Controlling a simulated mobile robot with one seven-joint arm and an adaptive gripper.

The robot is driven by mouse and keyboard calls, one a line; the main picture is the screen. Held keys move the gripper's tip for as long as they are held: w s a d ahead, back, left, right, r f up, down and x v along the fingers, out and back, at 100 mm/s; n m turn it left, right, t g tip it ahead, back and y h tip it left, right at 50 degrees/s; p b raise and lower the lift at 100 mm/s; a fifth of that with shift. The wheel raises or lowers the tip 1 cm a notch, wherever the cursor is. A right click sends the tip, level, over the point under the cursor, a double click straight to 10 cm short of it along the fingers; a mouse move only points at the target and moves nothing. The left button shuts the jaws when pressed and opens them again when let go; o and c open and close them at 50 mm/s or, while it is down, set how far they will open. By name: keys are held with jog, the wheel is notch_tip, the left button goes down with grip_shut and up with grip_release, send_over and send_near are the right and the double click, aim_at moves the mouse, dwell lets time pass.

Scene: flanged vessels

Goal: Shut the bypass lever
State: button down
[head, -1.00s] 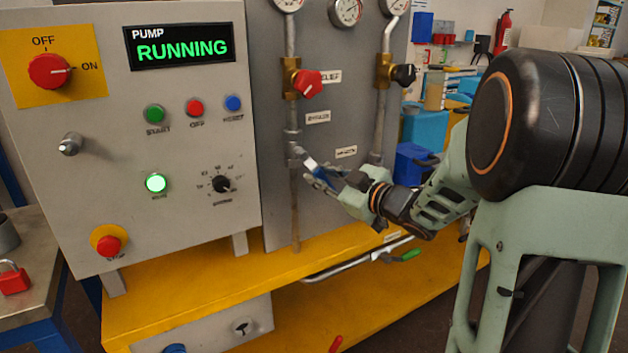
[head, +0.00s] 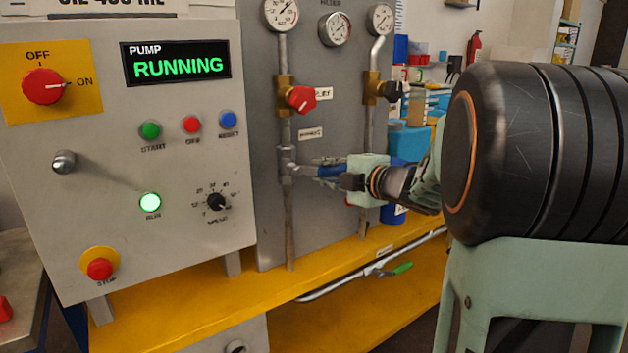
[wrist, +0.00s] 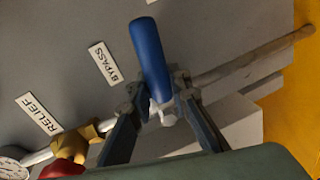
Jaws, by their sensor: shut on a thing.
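The bypass lever has a blue handle (wrist: 150,60) and sits on a valve (head: 287,165) in the left vertical pipe. In the wrist view the handle lies roughly crosswise to the pipe. In the head view the lever (head: 328,170) points right from the valve, partly covered by my gripper. My gripper (wrist: 158,88) is shut on the lever, with a finger on each side of it. It also shows in the head view (head: 322,172), right of the pipe. The "BYPASS" label (wrist: 106,62) is on the panel near the handle.
A red relief knob (head: 301,98) is above on the same pipe, and a black knob (head: 391,92) is on the right pipe. The pump display (head: 177,66) reads RUNNING. A green-handled lever (head: 402,268) lies on a pipe below the yellow shelf (head: 200,305).

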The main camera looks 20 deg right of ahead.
jog(key=shift+r+n, duration=0.4)
jog(key=shift+n, duration=0.2)
jog(key=c, duration=1.8)
grip_release()
jog(key=shift+o, duration=0.2)
jog(key=shift+s, duration=0.1)
jog(key=v, duration=1.2)
jog(key=shift+a+r, duration=0.1)
jog(key=shift+r, duration=0.05)
